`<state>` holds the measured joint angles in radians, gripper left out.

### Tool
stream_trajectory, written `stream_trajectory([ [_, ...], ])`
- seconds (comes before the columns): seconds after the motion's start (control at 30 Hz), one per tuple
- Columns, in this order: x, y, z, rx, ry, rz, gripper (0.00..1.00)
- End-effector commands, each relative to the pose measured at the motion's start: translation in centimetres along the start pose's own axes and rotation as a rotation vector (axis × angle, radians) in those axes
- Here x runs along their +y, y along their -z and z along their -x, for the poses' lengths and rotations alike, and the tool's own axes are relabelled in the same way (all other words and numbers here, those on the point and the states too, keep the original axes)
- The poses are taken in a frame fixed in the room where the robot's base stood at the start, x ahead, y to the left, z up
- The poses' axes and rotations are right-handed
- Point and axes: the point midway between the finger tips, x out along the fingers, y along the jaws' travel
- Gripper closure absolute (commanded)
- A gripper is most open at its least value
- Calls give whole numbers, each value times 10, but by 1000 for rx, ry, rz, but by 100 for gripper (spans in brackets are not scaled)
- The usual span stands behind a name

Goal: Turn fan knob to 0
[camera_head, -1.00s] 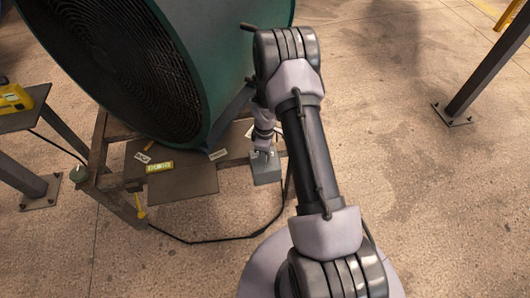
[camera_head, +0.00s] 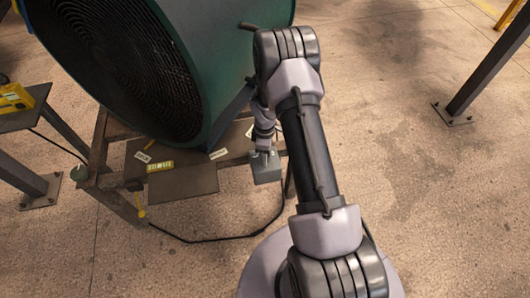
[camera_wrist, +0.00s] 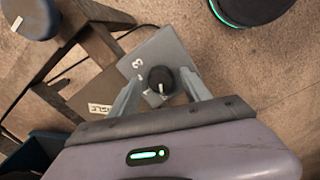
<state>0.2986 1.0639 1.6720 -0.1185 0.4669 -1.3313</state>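The fan knob (camera_wrist: 161,80) is a round black knob with a white pointer line, on a grey control box (camera_wrist: 150,50) in the wrist view. A digit 3 shows on the box face beside it. My gripper (camera_wrist: 160,84) is open, with one finger on each side of the knob and a gap showing between. In the head view the grey box (camera_head: 267,175) sits at the right end of the fan's stand, with my gripper (camera_head: 264,157) at its top. The knob is hidden there. The large green fan (camera_head: 215,60) stands behind.
A brown shelf plate (camera_head: 185,183) with yellow and white labels lies left of the box. A black cable (camera_head: 215,240) runs along the floor. A side table (camera_head: 25,118) with a yellow item stands at far left.

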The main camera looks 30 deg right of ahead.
Motion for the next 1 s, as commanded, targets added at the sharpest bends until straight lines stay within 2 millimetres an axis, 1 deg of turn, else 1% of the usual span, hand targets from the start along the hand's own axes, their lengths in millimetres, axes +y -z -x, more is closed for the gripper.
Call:
stream_trajectory([
  [0.23,0,0,1,0,1,-1,44],
  [0.33,0,0,14,0,1,-1,44],
  [0.37,0,0,21,0,1,-1,44],
  [0.47,0,0,52,1,-1,-2,44],
  [0.6,1,0,101,1,-3,-1,44],
  [0.7,0,0,131,0,-1,0,44],
  [0.8,0,0,154,0,-1,-1,44],
  [0.83,0,0,159,0,-1,-1,44],
  [0.9,0,0,168,0,0,-1,44],
  [1.0,0,0,174,0,1,0,44],
])
